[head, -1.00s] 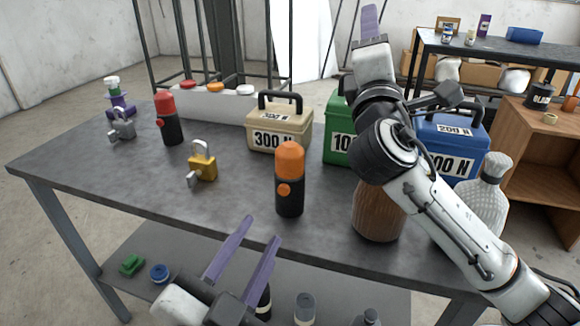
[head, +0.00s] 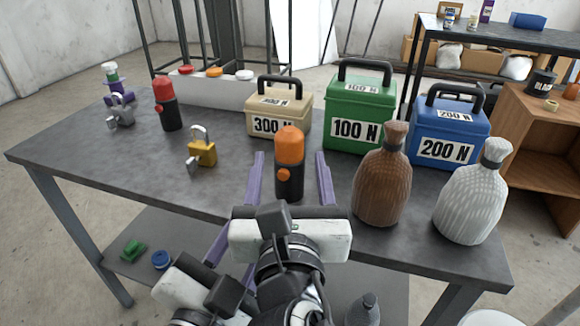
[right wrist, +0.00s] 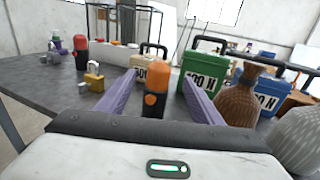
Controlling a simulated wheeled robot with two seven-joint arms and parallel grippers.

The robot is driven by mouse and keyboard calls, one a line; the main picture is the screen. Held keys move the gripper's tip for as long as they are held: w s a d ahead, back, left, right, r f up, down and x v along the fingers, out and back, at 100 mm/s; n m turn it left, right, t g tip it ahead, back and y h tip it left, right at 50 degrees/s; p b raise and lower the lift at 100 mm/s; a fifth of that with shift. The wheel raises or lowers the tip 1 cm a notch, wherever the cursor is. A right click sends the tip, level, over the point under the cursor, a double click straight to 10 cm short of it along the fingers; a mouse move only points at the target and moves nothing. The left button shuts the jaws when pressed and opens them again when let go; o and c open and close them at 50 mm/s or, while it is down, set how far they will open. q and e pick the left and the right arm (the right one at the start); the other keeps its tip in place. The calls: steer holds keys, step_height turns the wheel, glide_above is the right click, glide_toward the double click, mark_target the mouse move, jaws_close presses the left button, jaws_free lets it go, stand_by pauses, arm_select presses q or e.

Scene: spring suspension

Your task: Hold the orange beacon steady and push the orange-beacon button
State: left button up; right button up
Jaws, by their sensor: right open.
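The orange beacon (head: 289,145) stands upright on the table, with an orange cap, black body and round orange knob (head: 283,173) on its side. It also shows in the right wrist view (right wrist: 158,77). My right gripper (head: 290,156) is open and empty, its purple fingers on either side of the beacon in the picture, with gaps on both sides. I cannot tell how far the fingertips reach along it. My left gripper (head: 233,262) is low at the table's front edge, open, partly hidden behind my right gripper. An orange button (head: 214,72) sits on the pale box at the back, between red and white ones.
A brown bottle (head: 382,185) and a white bottle (head: 468,200) stand right of the beacon. Weight boxes in beige (head: 297,101), green (head: 378,103) and blue (head: 460,122) stand behind. A yellow padlock (head: 203,152) and red beacon (head: 165,95) are left. The left front table is clear.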

mark_target(289, 143)
steer(key=w, duration=1)
steer(key=shift+f, duration=0.1)
steer(key=c, duration=1.2)
arm_select(q)
jaws_close()
arm_select(e)
steer(key=shift+c, duration=0.2)
stand_by(0.4)
